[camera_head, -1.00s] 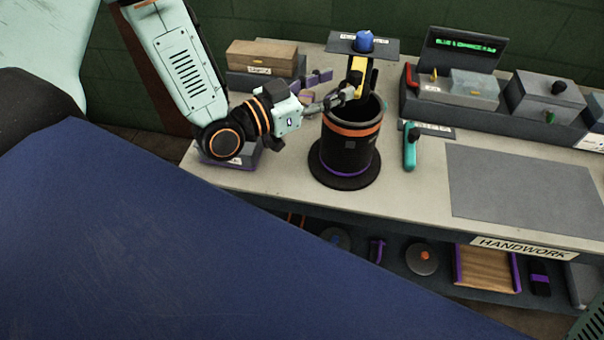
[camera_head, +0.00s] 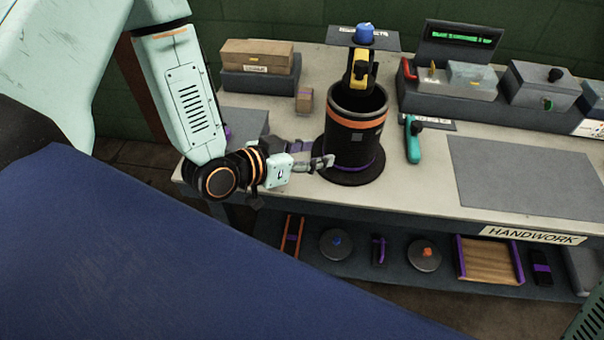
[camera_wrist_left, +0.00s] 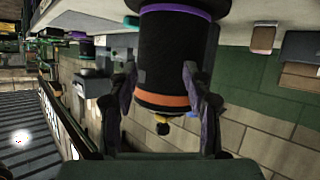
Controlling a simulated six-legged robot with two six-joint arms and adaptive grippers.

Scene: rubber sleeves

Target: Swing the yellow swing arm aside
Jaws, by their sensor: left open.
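The yellow swing arm (camera_head: 359,60) stands over the mouth of a black cylinder (camera_head: 345,145) with an orange band, with black parts on it. A little yellow (camera_wrist_left: 190,114) also shows past the orange band in the left wrist view. My left gripper (camera_head: 328,162) is open, low at the left side of the cylinder, clearly below the swing arm. In the left wrist view its two dark fingers (camera_wrist_left: 158,100) appear on either side of the cylinder; I cannot tell whether they touch it. My right gripper is not in view.
A blue knob (camera_head: 364,33) shows behind the swing arm. Boxes (camera_head: 257,57) stand at the back left. A shelf (camera_head: 310,262) below holds several parts.

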